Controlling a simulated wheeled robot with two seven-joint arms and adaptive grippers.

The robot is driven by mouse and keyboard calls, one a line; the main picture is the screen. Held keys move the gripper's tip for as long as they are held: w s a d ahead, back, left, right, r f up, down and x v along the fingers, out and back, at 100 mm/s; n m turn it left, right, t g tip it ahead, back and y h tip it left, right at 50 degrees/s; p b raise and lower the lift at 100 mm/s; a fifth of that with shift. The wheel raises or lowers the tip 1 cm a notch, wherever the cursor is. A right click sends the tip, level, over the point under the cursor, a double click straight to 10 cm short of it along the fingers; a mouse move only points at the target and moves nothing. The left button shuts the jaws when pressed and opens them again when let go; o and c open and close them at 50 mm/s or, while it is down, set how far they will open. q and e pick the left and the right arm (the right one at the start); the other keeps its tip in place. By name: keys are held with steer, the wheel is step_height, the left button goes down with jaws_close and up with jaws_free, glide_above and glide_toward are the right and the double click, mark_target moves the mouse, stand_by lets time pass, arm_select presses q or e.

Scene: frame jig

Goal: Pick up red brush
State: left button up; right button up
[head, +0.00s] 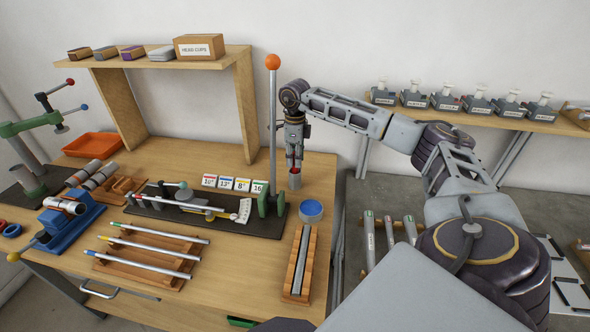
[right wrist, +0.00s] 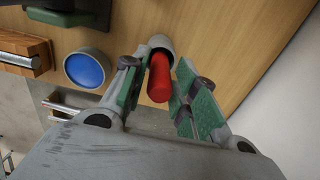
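The red brush (right wrist: 159,82) stands in a small grey cup (right wrist: 161,44), its red handle pointing toward the right wrist camera. In the head view only a bit of red shows above the cup (head: 295,182) at the table's right back. My right gripper (head: 294,160) points down over it. In the right wrist view, the green-padded fingers of the right gripper (right wrist: 158,76) are spread on either side of the handle, with a gap on the right and the left finger close to it. My left gripper is not in view.
A blue-topped round pot (head: 311,210) stands just in front of the cup. A tall rod with an orange ball (head: 273,62) rises close to the left of my right gripper. A wooden block with a slot (head: 300,265) lies nearer the front. A wall is behind.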

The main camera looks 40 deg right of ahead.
steer(key=c, duration=0.5)
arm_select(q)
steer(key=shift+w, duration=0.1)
arm_select(e)
steer(key=shift+r, duration=0.15)
steer(key=shift+r, duration=0.6)
step_height(320, 180, up, 10)
steer(key=r, duration=0.1)
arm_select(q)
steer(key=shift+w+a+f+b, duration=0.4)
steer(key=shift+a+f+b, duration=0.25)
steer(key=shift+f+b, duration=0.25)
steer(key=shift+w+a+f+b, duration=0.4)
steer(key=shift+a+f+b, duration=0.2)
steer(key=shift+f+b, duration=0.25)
arm_select(e)
steer(key=s+d, duration=1.2)
steer(key=d, duration=0.1)
steer(key=shift+s+f, duration=0.25)
steer(key=shift+s, duration=0.1)
